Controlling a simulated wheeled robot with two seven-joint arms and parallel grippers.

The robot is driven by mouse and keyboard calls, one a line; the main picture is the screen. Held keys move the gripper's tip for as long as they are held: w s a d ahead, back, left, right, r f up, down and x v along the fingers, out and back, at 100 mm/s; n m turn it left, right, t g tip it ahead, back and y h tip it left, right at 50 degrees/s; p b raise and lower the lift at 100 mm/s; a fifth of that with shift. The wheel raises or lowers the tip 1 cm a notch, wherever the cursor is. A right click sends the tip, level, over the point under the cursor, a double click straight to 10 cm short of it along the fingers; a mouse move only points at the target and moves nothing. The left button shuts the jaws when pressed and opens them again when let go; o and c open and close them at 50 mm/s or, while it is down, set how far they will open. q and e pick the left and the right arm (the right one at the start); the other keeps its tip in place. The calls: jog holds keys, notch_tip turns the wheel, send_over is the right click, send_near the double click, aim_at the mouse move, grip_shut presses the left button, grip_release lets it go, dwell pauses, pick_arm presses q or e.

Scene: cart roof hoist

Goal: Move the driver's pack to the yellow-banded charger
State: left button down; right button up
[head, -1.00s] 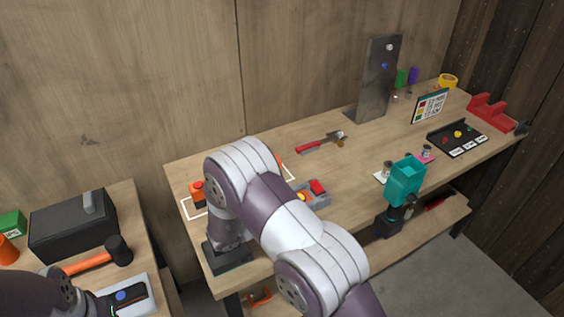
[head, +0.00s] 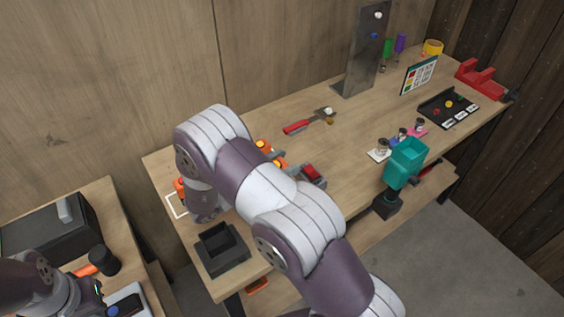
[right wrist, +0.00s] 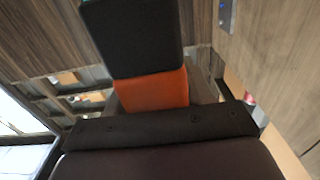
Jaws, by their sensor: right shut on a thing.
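My right gripper (head: 202,212) points down at the left end of the long bench, its fingers hidden by my arm in the head view. In the right wrist view it is shut on an orange and black block (right wrist: 153,92); I cannot tell whether this is the driver's pack. A black square socket (head: 222,247) is open and empty at the bench's front left corner. An orange tool (head: 179,188) shows partly behind my wrist. Grey units with orange (head: 279,163) and red (head: 313,174) parts sit beyond my forearm; no yellow band is clear. My left gripper (head: 98,290) is mostly hidden.
A red-handled tool (head: 298,127), a metal upright plate (head: 366,50) and a black tray (head: 447,108) are on the bench. A hammer (head: 103,260) lies on the left table.

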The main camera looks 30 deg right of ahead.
notch_tip(320, 180, down, 4)
jog(key=b, duration=0.3)
jog(key=shift+s+f, duration=0.1)
jog(key=shift+f, duration=0.55)
jog(key=shift+r, duration=0.1)
dwell(0.8)
jog(key=shift+f+b, duration=1.6)
jog(key=shift+f, duration=0.75)
jog(key=o, duration=1.4)
jog(key=shift+c, duration=0.2)
jog(key=shift+r, duration=0.1)
